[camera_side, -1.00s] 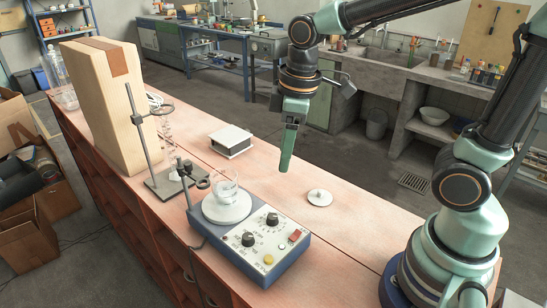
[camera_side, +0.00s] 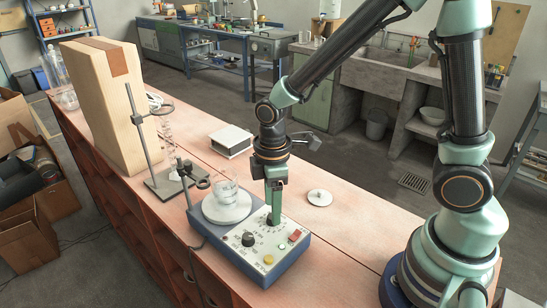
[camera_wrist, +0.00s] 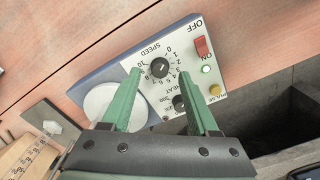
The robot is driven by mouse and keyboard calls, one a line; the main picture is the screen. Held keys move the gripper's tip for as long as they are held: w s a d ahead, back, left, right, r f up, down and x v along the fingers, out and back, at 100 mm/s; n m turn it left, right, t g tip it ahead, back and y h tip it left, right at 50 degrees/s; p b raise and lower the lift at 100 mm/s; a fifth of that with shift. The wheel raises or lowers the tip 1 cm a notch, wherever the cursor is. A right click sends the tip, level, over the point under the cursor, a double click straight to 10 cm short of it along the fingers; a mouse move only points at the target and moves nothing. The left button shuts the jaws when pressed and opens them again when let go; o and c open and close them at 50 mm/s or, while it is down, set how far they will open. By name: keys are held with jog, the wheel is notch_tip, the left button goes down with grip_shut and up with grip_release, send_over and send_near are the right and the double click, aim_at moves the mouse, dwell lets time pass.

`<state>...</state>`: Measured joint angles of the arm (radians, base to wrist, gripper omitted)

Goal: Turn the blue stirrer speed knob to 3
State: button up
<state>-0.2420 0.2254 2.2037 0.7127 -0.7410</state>
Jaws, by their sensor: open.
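The stirrer (camera_side: 262,268) is a blue box with a white front panel and a round white top plate (camera_side: 238,212). Its speed knob (camera_wrist: 159,67) is black, under the word SPEED, with numbers from 0 to 10 around it. A pale mark shows on the knob, but the number it points at is too small to read surely. My gripper (camera_side: 274,224) points down at the far knob and hides it in the side view. In the wrist view my gripper (camera_wrist: 160,73) is open, one green finger on each side of the speed knob. I cannot tell whether they touch it.
The black heat knob (camera_side: 248,239) sits close by, partly behind a finger in the wrist view. A red switch (camera_side: 295,236) and yellow button (camera_side: 269,260) share the panel. A glass beaker (camera_side: 226,191) stands on the plate. A ring stand (camera_side: 143,140) is to the left.

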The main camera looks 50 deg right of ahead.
jog(key=shift+f, duration=1.1)
grip_shut()
jog(key=shift+m, duration=0.3)
jog(key=m, duration=0.6)
jog(key=shift+m, duration=0.3)
jog(key=m, duration=0.3)
jog(key=shift+m, duration=2.2)
